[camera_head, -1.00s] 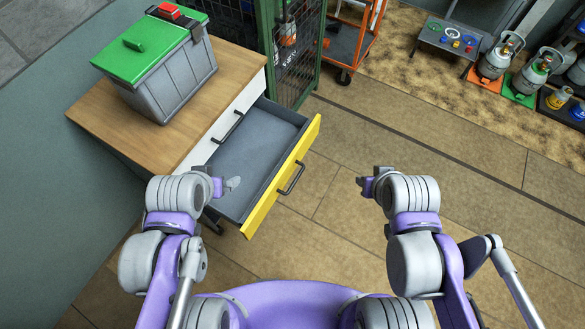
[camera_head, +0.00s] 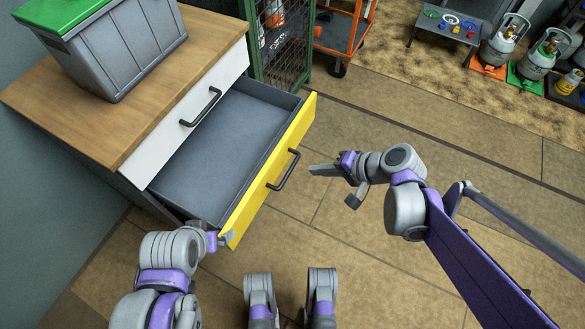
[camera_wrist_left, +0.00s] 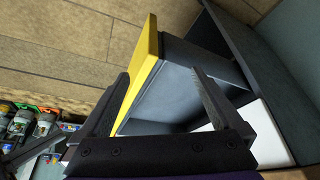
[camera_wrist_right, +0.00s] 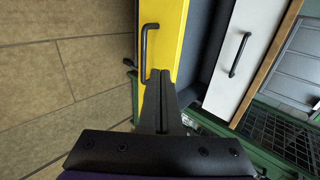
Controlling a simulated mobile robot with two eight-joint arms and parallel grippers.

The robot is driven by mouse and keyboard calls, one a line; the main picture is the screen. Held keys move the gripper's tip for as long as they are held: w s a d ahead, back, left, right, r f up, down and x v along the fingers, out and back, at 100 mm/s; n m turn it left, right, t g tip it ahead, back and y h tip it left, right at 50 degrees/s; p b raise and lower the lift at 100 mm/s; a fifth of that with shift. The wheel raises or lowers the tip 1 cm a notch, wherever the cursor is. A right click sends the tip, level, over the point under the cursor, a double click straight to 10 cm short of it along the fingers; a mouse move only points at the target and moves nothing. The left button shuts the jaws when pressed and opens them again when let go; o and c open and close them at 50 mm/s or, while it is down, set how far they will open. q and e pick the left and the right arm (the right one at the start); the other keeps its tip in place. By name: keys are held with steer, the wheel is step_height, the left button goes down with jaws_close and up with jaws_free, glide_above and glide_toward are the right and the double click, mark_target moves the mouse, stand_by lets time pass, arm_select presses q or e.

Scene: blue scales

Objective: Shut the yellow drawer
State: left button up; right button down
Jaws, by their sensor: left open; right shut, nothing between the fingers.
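The yellow drawer (camera_head: 271,171) is pulled well out of its wooden-topped cabinet, and its grey inside looks empty. Its dark handle (camera_head: 285,170) is on the yellow front; the handle also shows in the right wrist view (camera_wrist_right: 146,52). My right gripper (camera_head: 316,170) is shut and empty, in front of the yellow face, just right of the handle. My left gripper (camera_head: 228,238) is by the near end of the yellow front. In the left wrist view its fingers (camera_wrist_left: 160,76) are open, with the drawer's end beyond them; contact cannot be told.
A grey bin with green lid (camera_head: 125,55) stands on the cabinet top (camera_head: 70,115). A green mesh cage (camera_head: 284,50) stands behind.

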steer(key=b+x, duration=0.1)
steer(key=x, duration=0.3)
steer(key=a+r+b+x, duration=0.1)
steer(key=x, duration=0.3)
steer(key=b+x, duration=0.1)
steer(key=x, duration=0.3)
steer(key=shift+w+a+r, duration=0.25)
steer(key=shift+r, duration=0.1)
steer(key=shift+w+a, duration=0.2)
steer(key=shift+a, duration=0.1)
steer(key=w+a, duration=0.6)
steer(key=a, duration=0.5)
steer(key=w+a, duration=0.7)
steer(key=a, duration=0.5)
steer(key=shift+w+p, duration=0.2)
steer(key=shift+p, duration=0.15)
steer(key=shift+a+r, duration=0.1)
steer(key=shift+r, duration=0.05)
